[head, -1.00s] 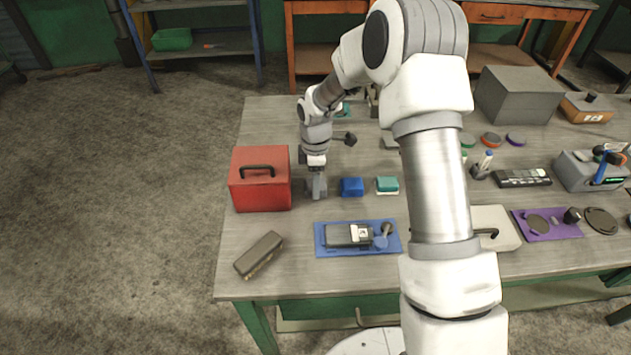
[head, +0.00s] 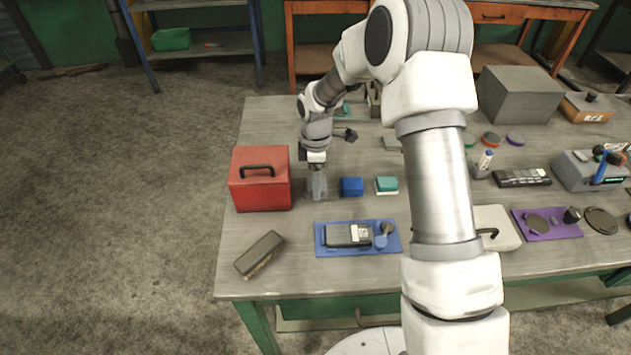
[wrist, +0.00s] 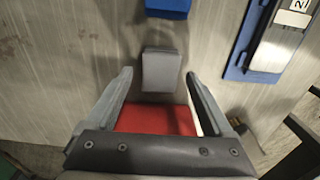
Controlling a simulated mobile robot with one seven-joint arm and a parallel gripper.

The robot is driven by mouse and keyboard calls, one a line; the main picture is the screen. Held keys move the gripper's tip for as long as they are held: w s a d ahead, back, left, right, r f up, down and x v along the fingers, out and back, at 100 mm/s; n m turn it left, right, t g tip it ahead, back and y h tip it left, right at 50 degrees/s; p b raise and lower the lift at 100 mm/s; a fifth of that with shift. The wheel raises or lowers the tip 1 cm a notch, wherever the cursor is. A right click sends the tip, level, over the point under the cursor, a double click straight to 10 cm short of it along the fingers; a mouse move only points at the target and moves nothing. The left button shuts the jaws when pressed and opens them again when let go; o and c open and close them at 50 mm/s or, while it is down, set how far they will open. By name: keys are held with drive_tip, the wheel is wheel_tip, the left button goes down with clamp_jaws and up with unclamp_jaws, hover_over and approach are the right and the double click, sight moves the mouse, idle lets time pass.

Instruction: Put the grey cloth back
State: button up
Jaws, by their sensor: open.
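The grey cloth (wrist: 162,70) looks like a small folded grey block. My gripper is open, with a finger on either side of the view and nothing clamped. In the head view my gripper (head: 316,175) points down between the red box and the blue block, at the cloth (head: 317,191). The fingers and cloth overlap there, so I cannot tell whether they touch.
The red box (head: 261,188) with a black handle stands close on the left. A blue block (head: 351,187) and a teal block (head: 387,185) lie to the right. A blue mat (head: 343,252) with a device is in front.

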drive_tip(key=s+d+r+m+t, duration=0.1)
drive_tip(key=s+d+r+m, duration=0.15)
drive_tip(key=r, duration=0.75)
drive_tip(key=s+d+r+m+t, duration=0.1)
drive_tip(key=s+r+m, duration=0.15)
drive_tip(key=r, duration=0.85)
drive_tip(key=s+d+r+m+t, duration=0.1)
drive_tip(key=s+d+r+m, duration=0.1)
drive_tip(key=s+m, duration=0.2)
drive_tip(key=s+d+r+m+t, duration=0.1)
drive_tip(key=s+d+r+m, duration=0.1)
drive_tip(key=s, duration=0.9)
drive_tip(key=s+d+r+m+t, duration=0.1)
drive_tip(key=s+d+r+m, duration=0.2)
drive_tip(key=s+m, duration=0.4)
drive_tip(key=shift+s+r+t, duration=0.3)
drive_tip(key=shift+s+r, duration=0.3)
drive_tip(key=shift+s, duration=0.05)
drive_tip(key=shift+d, duration=0.1)
